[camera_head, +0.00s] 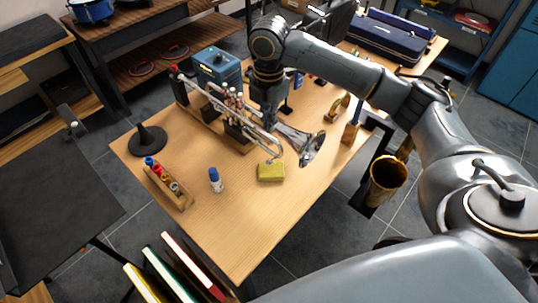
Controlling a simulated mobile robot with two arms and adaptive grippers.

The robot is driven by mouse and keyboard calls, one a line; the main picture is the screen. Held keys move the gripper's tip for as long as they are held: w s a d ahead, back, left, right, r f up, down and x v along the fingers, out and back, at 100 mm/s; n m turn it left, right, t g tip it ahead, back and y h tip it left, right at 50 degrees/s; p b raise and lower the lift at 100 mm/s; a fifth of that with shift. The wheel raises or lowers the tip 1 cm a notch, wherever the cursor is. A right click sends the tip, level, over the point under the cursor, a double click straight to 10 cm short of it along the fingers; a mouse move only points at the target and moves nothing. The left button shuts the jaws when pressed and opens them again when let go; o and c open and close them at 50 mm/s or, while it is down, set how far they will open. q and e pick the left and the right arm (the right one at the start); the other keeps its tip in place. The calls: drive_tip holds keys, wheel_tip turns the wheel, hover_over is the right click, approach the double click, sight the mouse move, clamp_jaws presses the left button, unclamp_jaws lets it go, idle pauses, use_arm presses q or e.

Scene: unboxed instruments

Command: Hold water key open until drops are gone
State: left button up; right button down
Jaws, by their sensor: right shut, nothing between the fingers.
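A silver trumpet (248,124) rests on a wooden stand (205,115) on the wooden table, its bell (312,149) toward the right. The water key and any drops are too small to make out. My right arm reaches in from the right and bends down over the trumpet. My right gripper (270,126) points down, shut and empty, at the trumpet tubing behind the valves. I cannot tell whether it touches the trumpet. My left gripper is out of view.
A blue box (217,68) stands behind the trumpet. The near table area is clear.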

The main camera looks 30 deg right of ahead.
sight(269, 162)
drive_tip(key=shift+f, duration=0.1)
wheel_tip(269, 162, down, 14)
drive_tip(key=p, duration=0.2)
drive_tip(key=shift+p, duration=0.35)
drive_tip(key=shift+a+f, duration=0.1)
drive_tip(key=shift+f, duration=0.05)
idle(0.4)
idle(3.3)
drive_tip(key=shift+r+p, duration=0.85)
drive_tip(key=shift+p, duration=0.35)
